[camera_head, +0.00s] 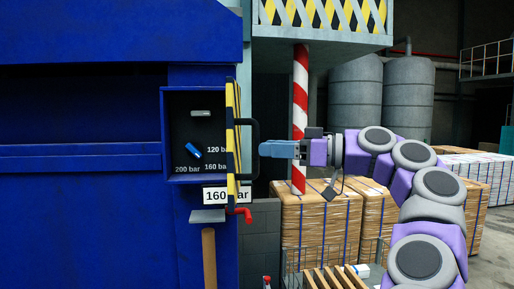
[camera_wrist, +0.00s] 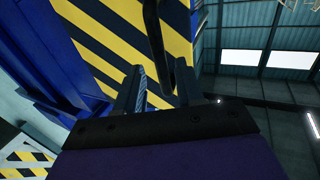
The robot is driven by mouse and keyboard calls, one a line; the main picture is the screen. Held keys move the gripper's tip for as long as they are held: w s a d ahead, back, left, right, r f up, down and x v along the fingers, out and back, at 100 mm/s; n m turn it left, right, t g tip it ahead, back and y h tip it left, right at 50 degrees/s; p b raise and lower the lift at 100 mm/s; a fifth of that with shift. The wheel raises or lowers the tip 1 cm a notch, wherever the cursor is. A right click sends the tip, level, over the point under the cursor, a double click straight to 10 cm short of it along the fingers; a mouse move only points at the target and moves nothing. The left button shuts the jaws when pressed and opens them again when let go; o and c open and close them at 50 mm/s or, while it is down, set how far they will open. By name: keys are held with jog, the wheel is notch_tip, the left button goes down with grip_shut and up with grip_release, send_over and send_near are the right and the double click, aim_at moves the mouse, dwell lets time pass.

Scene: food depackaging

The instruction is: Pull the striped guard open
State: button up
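The yellow-and-black striped guard (camera_head: 231,140) stands swung out, nearly edge-on, at the right side of the blue control box in the head view. Its striped face (camera_wrist: 100,40) fills the upper left of the wrist view. A black handle (camera_head: 256,150) sticks out from the guard's right side; it also shows as a dark bar (camera_wrist: 155,35) in the wrist view. My gripper (camera_head: 263,149) is level with the handle, its tips right at the bar. In the wrist view my gripper's fingers (camera_wrist: 160,88) are apart, with the bar's lower end near the gap. I cannot tell whether they touch it.
The open box (camera_head: 176,130) shows a grey part, a blue lever (camera_head: 193,150) and pressure labels. A red valve handle (camera_head: 242,212) and a "160 bar" sign (camera_head: 213,195) are below. A red-white post (camera_head: 299,120) and wrapped pallets (camera_head: 320,220) stand behind my arm.

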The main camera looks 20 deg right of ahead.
jog(key=p+v, duration=0.5)
jog(key=v, duration=0.7)
jog(key=shift+s+d, duration=0.2)
jog(key=shift+d, duration=0.1)
